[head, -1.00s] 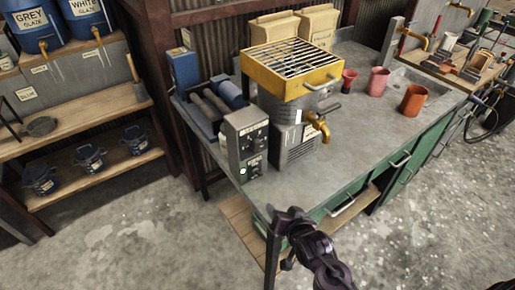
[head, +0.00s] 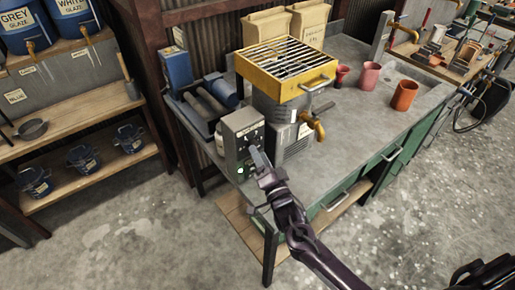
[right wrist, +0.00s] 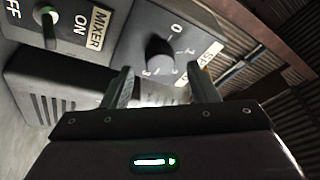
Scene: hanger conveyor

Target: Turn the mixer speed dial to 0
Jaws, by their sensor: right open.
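The speed dial (right wrist: 160,54) is a round black knob on the grey control box (head: 237,137). In the right wrist view its scale shows a 0 above the knob and other numbers around it. I cannot make out where its pointer stands. My right gripper (head: 255,156) is in front of the box in the head view and hides part of its face. In the right wrist view the open fingers of the right gripper (right wrist: 158,80) stand apart, just below the knob in the picture, with nothing between them. My left gripper is out of view.
A toggle switch (right wrist: 48,25) beside the MIXER label (right wrist: 99,29) has its lever at ON. A metal mixer drum (head: 273,107) with a yellow grated hopper (head: 287,67) and brass tap (head: 315,125) stands right of the box. Cups stand farther right on the grey bench (head: 345,120).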

